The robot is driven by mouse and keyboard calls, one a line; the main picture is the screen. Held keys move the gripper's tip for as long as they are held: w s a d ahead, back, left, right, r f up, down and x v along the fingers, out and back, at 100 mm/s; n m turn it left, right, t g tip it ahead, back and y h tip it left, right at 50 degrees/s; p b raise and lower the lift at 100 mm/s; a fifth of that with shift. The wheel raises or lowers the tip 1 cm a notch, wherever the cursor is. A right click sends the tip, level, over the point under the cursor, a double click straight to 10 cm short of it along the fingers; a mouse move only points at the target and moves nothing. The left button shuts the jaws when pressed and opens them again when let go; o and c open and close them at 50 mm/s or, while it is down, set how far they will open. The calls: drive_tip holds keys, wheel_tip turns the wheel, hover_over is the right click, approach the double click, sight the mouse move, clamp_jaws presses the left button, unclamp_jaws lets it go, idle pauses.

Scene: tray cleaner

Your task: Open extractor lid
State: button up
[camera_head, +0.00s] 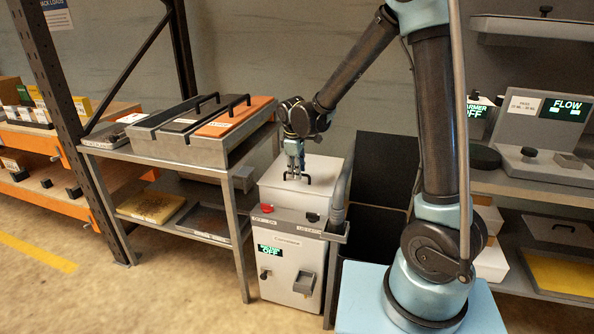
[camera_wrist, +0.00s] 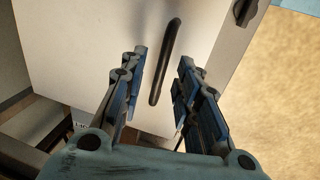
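The extractor (camera_head: 290,252) is a white box on the floor with a grey rail across its front and a green-lit display reading OFF. Its white lid (camera_head: 328,172) looks closed and shows in the wrist view (camera_wrist: 95,35). A black bar handle (camera_wrist: 167,60) is on the lid. My gripper (camera_head: 293,174) points down at this handle. In the wrist view my gripper (camera_wrist: 163,62) has its fingers apart, one on each side of the handle, with gaps between. The head view does not show clearly how far the fingertips reach down.
A metal rack (camera_head: 238,190) on the left holds grey, black and orange lidded trays. A dark bin (camera_head: 385,170) stands behind on the right. Shelves with a FLOW unit (camera_head: 545,140) are at far right. Open floor lies in front.

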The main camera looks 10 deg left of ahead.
clamp_jaws()
